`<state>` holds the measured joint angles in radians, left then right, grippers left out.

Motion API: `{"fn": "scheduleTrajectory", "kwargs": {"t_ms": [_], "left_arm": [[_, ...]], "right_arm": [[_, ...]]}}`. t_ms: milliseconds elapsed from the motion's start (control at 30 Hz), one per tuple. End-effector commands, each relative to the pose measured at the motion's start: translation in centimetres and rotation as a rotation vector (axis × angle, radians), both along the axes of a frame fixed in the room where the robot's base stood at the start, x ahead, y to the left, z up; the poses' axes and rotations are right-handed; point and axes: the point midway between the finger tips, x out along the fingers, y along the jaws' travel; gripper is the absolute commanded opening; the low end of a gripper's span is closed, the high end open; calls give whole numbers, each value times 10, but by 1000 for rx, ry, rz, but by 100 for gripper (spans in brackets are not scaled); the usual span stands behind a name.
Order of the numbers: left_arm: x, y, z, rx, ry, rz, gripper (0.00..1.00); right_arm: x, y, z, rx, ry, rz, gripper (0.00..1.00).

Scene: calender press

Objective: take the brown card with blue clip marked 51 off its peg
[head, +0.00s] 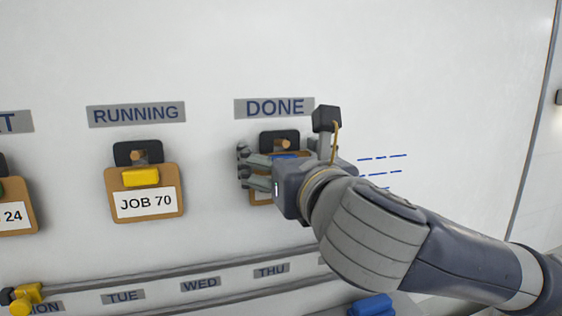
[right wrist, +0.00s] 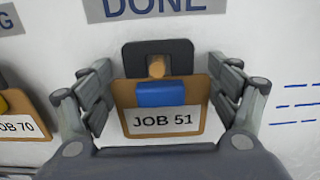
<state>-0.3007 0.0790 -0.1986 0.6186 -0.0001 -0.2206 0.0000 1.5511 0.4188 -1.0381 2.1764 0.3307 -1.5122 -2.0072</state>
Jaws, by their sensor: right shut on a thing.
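The brown card (right wrist: 132,92) with a blue clip (right wrist: 155,94) reads JOB 51. It hangs upright against the white board under the DONE label, and a wooden peg (right wrist: 157,67) on a black plate (right wrist: 180,52) shows just above the clip. In the head view the card (head: 259,196) is mostly hidden behind my right gripper (head: 252,168). In the right wrist view my right gripper (right wrist: 160,98) has its fingers at the card's left and right edges, shut on it. My left gripper is not in view.
A brown card with a yellow clip, JOB 70 (head: 145,203), hangs to the left under RUNNING. Another card (head: 18,218) ending in 24 is at the left edge. A rail with day labels (head: 200,284) runs below. A blue object (head: 372,305) lies at the bottom. The board's upper part is clear.

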Motion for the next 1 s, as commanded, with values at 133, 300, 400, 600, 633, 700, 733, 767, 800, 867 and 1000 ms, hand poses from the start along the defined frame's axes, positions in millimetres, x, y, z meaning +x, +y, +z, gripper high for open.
{"fn": "scheduleTrajectory", "kwargs": {"t_ms": [133, 300, 400, 600, 633, 700, 733, 767, 800, 867, 1000], "left_arm": [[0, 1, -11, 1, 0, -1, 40], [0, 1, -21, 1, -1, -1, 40], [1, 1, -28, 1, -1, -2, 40], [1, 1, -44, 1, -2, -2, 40], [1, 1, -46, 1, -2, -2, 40], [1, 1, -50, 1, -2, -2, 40], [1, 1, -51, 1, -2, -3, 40], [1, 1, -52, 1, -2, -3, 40], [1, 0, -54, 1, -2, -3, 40], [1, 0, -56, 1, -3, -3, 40], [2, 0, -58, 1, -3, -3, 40]], "right_arm": [[0, 0, 3, 0, -4, -1, 64], [-29, -9, 3, 0, -7, 3, 64], [-52, -16, 3, 0, -7, 3, 64], [-103, -33, 3, 1, -10, 3, 64], [-111, -35, 3, 0, -10, 3, 64], [-127, -40, 4, 0, -9, 2, 64], [-133, -42, 4, 1, -8, 3, 64], [-139, -44, 4, 1, -8, 2, 64], [-146, -47, 4, 0, -7, 1, 64], [-155, -49, 4, 1, -6, 2, 64], [-167, -54, 4, 1, -3, 0, 64]]}}
